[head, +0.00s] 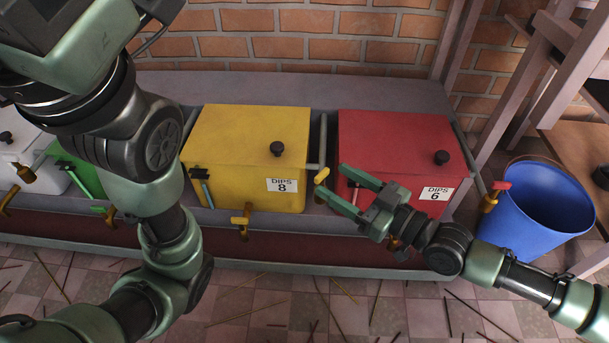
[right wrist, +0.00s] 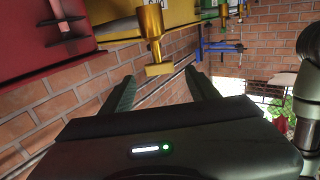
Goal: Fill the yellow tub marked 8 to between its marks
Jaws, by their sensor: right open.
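The yellow tub (head: 245,135) marked DIPS 8 stands on the grey ledge, its lid knob on top. A sight tube (head: 205,190) is on its front left; its marks and level are too small to read. A brass tap (head: 243,224) is below its front. A yellow-handled valve (head: 321,177) ends a grey pipe to the tub's right. My right gripper (head: 329,179) is open around or just in front of this valve. In the right wrist view a yellow handle (right wrist: 158,69) shows between the open fingers (right wrist: 157,88), apart from both. My left gripper is out of view.
A red tub (head: 395,140) marked DIPS 6 stands right of the yellow one. A green tub (head: 85,175) and a white tub (head: 28,150) stand left, partly behind my left arm. A blue bucket (head: 540,210) stands at right. Thin sticks litter the tiled floor.

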